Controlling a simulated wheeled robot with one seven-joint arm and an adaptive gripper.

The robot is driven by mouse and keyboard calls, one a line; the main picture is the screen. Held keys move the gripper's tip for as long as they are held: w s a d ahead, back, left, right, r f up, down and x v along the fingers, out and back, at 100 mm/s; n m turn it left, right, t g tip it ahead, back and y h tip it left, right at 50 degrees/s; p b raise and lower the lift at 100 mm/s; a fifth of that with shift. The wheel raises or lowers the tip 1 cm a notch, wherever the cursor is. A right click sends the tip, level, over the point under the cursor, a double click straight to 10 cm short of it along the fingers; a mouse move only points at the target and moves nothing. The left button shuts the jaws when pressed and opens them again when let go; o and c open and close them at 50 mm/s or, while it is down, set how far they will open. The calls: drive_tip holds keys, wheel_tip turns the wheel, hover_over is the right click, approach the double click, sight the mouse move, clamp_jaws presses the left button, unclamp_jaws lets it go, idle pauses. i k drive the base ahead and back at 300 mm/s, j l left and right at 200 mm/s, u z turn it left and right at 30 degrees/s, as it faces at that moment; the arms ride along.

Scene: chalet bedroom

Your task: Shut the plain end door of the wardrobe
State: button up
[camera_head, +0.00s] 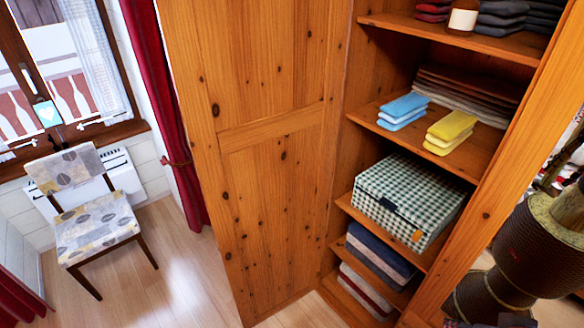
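The plain wooden door (275,165) of the wardrobe stands wide open in the head view. It is knotty orange-brown pine with a cross rail and no mirror. Its hinged side is at the right, beside the open shelf compartment, and its free edge (207,170) is at the left, out over the floor. Its top is cut off by the picture edge. I see no handle on the face towards me. The wardrobe's shelf compartment (365,125) is exposed to the right of the door. My gripper is not in view.
Shelves hold folded clothes, blue (403,110) and yellow (450,132) stacks and a checked box (410,195). A patterned chair (95,230) stands left below the window, near a red curtain (165,110). Bare floor (185,265) lies between chair and door. A dark ribbed cylinder (535,245) shows at right.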

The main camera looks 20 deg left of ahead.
sight(257, 84)
drive_tip(key=j+z, duration=0.4)
drive_tip(key=j, duration=0.2)
drive_tip(key=j+z, duration=0.4)
drive_tip(key=j, duration=0.25)
drive_tip(key=k+j, duration=0.1)
drive_tip(key=j, duration=0.35)
drive_tip(key=k+j, duration=0.1)
drive_tip(key=j, duration=0.4)
drive_tip(key=j+z, duration=0.1)
drive_tip(key=j, duration=0.35)
drive_tip(key=k+j, duration=0.15)
drive_tip(key=j, duration=0.3)
drive_tip(key=k+j, duration=0.1)
drive_tip(key=j, duration=0.35)
drive_tip(key=k+j+z, duration=0.1)
drive_tip(key=j, duration=0.35)
drive_tip(key=i+j, duration=0.1)
drive_tip(key=j, duration=0.4)
drive_tip(key=i+j, duration=0.1)
drive_tip(key=j, duration=0.45)
drive_tip(key=z, duration=0.05)
